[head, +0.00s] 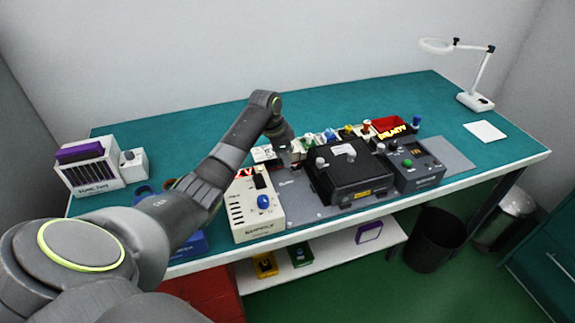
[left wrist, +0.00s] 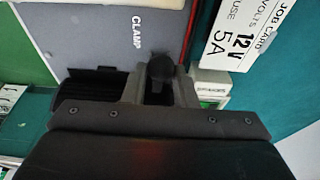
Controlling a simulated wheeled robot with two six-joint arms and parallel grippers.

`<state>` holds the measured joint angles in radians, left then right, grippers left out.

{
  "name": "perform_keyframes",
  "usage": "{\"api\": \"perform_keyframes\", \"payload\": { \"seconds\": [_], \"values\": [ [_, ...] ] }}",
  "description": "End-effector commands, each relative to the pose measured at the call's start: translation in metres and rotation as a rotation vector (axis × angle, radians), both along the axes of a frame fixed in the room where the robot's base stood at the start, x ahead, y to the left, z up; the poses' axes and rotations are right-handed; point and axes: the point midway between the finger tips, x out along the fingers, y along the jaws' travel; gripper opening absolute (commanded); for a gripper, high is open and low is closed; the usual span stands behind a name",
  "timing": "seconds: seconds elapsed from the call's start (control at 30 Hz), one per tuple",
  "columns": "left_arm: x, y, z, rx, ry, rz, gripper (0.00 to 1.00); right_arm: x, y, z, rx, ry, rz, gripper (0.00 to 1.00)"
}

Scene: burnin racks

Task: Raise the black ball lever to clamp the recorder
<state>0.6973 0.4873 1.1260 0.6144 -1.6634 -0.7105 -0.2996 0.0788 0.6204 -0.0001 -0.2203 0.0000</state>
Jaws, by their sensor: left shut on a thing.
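My left gripper (left wrist: 160,82) is shut on the black ball (left wrist: 160,67) of the lever, which shows between its two fingers in the left wrist view. A grey plate marked CLAMP (left wrist: 100,40) lies beside it. In the head view, my left gripper (head: 285,143) reaches down behind the supply box, and the ball lever is hidden there. The black recorder (head: 345,175) sits on the grey plate, right of the gripper. The lever's lower part is hidden by the fingers. My right gripper is not in view.
The cream supply box (head: 255,208) with a blue knob stands in front of the gripper. A job card (left wrist: 238,35) reading 12 V, 5 A lies close by. A dark control box (head: 413,165) stands right of the recorder. Small coloured parts line the back. The table's far right is mostly clear.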

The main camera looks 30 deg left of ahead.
Motion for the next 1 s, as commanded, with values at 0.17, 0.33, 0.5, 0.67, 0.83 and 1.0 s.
{"api": "perform_keyframes", "payload": {
  "seconds": [0.17, 0.33, 0.5, 0.67, 0.83, 1.0],
  "values": [
    [0.007, -0.005, 0.006, -0.002, -0.011, -0.002, 0.05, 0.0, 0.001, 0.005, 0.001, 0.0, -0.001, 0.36],
    [0.01, -0.008, 0.007, -0.002, -0.01, -0.002, 0.05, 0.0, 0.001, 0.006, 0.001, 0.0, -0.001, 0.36],
    [0.013, -0.011, 0.008, -0.004, -0.009, -0.002, 0.05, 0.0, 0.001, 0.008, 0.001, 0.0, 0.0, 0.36],
    [0.016, -0.014, 0.009, -0.003, -0.006, -0.003, 0.0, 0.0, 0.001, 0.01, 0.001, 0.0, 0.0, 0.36],
    [0.017, -0.015, 0.008, -0.002, -0.003, -0.001, 0.0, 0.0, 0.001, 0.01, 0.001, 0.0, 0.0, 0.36],
    [0.022, -0.019, 0.01, -0.001, -0.003, -0.002, 0.0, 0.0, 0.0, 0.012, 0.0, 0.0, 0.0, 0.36]
  ]
}}
